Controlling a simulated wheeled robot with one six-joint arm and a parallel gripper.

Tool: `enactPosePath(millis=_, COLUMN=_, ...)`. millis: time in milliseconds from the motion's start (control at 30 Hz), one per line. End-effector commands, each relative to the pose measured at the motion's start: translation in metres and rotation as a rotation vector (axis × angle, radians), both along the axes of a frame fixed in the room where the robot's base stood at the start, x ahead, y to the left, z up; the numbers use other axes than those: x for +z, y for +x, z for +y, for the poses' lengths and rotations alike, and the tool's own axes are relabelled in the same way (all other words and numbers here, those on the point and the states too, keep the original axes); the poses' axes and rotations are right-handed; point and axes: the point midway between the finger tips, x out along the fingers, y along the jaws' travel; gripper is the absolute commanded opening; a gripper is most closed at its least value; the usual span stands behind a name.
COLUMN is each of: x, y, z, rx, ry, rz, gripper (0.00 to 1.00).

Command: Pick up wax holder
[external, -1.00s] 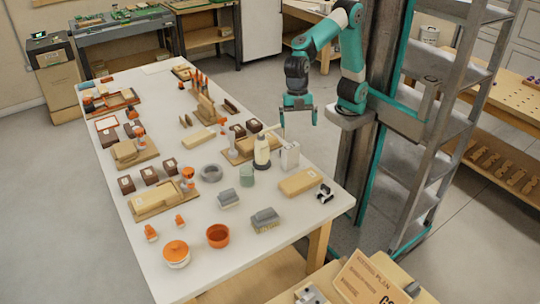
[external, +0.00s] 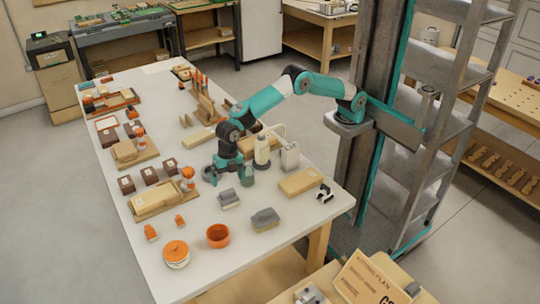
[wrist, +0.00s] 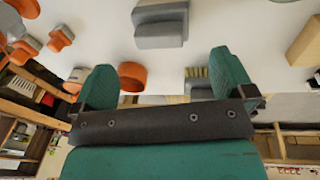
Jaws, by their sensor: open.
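I cannot tell for certain which item is the wax holder. A likely one is the small grey block-shaped piece (external: 228,199) on the white table; it also shows at the top middle of the wrist view (wrist: 160,28). My gripper (external: 226,176) is low over the table, just behind this piece in the external view, and points down.
A grey brush-like block (external: 265,219), an orange bowl (external: 218,236) and an orange-lidded jar (external: 176,254) stand toward the front. A cream bottle (external: 262,152) and a light box (external: 290,157) are close on the right. A wooden block (external: 300,182) lies near the right edge.

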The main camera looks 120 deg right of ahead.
Motion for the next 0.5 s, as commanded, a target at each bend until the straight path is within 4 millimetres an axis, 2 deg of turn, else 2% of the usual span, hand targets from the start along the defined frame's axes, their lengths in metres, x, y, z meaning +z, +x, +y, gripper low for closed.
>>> enactPosePath(millis=100, x=-0.021, y=0.003, z=0.002, rx=-0.001, ry=-0.001, rz=0.002, gripper=1.00)
enactPosePath(millis=367, x=-0.041, y=0.005, z=0.004, rx=-0.001, ry=0.000, rz=0.000, gripper=1.00)
enactPosePath(millis=500, x=-0.062, y=0.006, z=0.007, rx=-0.001, ry=0.000, rz=0.003, gripper=1.00)
